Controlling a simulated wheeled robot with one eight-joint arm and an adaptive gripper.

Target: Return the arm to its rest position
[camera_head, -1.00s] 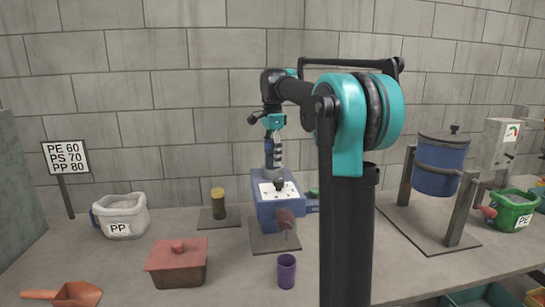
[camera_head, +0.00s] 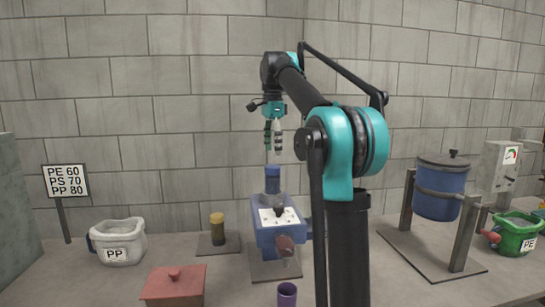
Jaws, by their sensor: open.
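My gripper (camera_head: 274,148) hangs pointing down at the end of my teal and black arm, in the upper middle of the head view. Its fingers are apart and nothing shows between them. It is above the blue machine (camera_head: 270,238), which has a white top plate and a blue-capped grey cylinder (camera_head: 272,183) standing at its back. A gap shows between the fingertips and the blue cap. My arm's elbow stands to the right of the gripper and hides part of the table behind it.
A PP bag (camera_head: 118,243), a yellow-topped jar (camera_head: 217,228), a red lidded box (camera_head: 174,286) and a purple cup (camera_head: 287,294) stand left and in front. A blue drum (camera_head: 441,188) on a frame and a green PE tub (camera_head: 515,234) stand right. A sign (camera_head: 66,181) stands at left.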

